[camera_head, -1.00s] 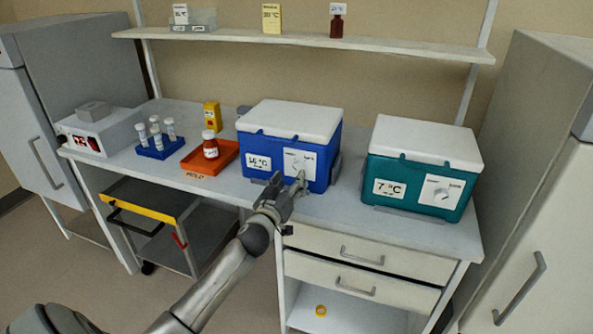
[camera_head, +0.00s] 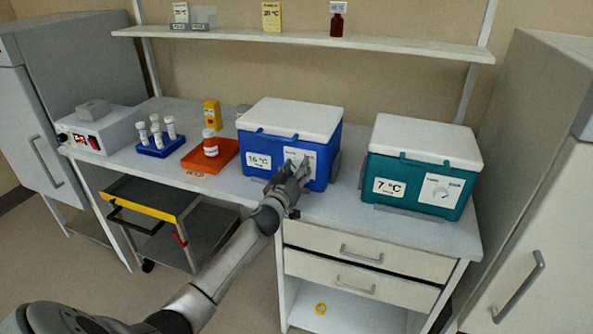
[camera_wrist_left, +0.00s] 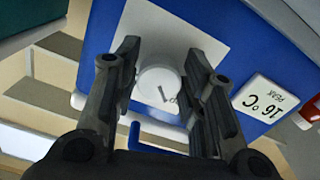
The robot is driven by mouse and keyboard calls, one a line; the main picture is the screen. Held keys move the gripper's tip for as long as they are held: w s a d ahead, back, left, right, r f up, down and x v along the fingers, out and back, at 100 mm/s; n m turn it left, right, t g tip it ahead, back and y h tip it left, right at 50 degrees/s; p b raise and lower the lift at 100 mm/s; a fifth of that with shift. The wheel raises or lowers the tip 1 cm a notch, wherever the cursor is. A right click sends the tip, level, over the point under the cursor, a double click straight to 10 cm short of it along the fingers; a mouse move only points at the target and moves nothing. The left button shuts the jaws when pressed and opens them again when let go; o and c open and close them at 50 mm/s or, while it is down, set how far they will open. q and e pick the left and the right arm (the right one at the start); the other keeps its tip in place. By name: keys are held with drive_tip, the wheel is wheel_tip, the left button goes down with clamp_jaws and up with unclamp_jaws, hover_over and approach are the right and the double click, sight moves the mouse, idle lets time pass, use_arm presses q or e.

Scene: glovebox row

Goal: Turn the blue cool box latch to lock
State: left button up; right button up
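The blue cool box (camera_head: 257,142) has a white lid and a 16 °C label and stands mid-counter. Its latch is a round white knob (camera_wrist_left: 158,84) with a short dark mark, on a white plate (camera_head: 310,157) on the front. My left gripper (camera_head: 297,168) is in front of this plate and hides most of the knob in the head view. In the left wrist view my gripper's fingers (camera_wrist_left: 162,70) are apart, one on each side of the knob. Whether they touch it I cannot tell. My right gripper is not in view.
A teal cool box (camera_head: 415,168) marked 7 °C, with its own white knob, stands to the right. An orange tray (camera_head: 195,163) with a bottle and a blue tube rack (camera_head: 160,150) stand to the left. Drawers (camera_head: 350,250) are below the counter.

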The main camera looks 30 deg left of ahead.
use_arm(q)
drive_tip(key=c, duration=0.5)
drive_tip(key=m, duration=0.3)
drive_tip(key=shift+m, duration=0.4)
drive_tip(key=m, duration=0.3)
drive_tip(key=shift+a+m, duration=0.1)
drive_tip(key=shift+m, duration=0.3)
drive_tip(key=m, duration=0.5)
drive_tip(key=shift+a, duration=0.1)
drive_tip(key=m, duration=0.5)
drive_tip(key=shift+r, duration=0.1)
drive_tip(key=shift+m, duration=0.3)
